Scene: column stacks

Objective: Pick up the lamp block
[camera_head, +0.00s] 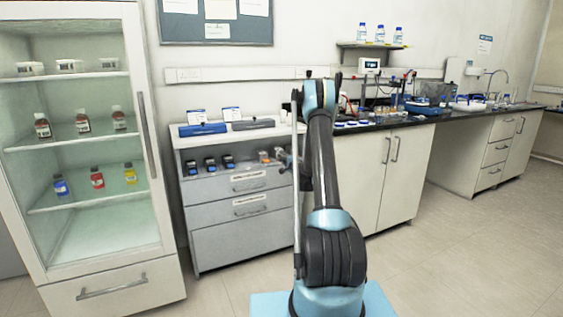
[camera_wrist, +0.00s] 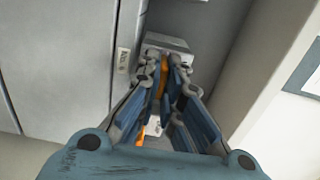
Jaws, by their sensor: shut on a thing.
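The block taken to be the lamp block, grey with orange parts (camera_head: 264,156), is at the right end of the open shelf in the grey cabinet. In the wrist view, an orange strip of it (camera_wrist: 165,104) shows between my fingers, with a grey part (camera_wrist: 165,41) beyond the fingertips. My gripper (camera_wrist: 172,72) is shut on this block. In the head view, my gripper (camera_head: 281,156) reaches in from the right, partly hidden by my arm. Whether the block touches the shelf cannot be told.
Several dark blue-and-black blocks (camera_head: 210,164) stand on the shelf to the left. The grey cabinet (camera_head: 238,215) has a top board above the shelf, carrying a blue case (camera_head: 203,129) and a grey case (camera_head: 253,124). A glass-fronted cabinet (camera_head: 150,130) stands left. Floor in front is clear.

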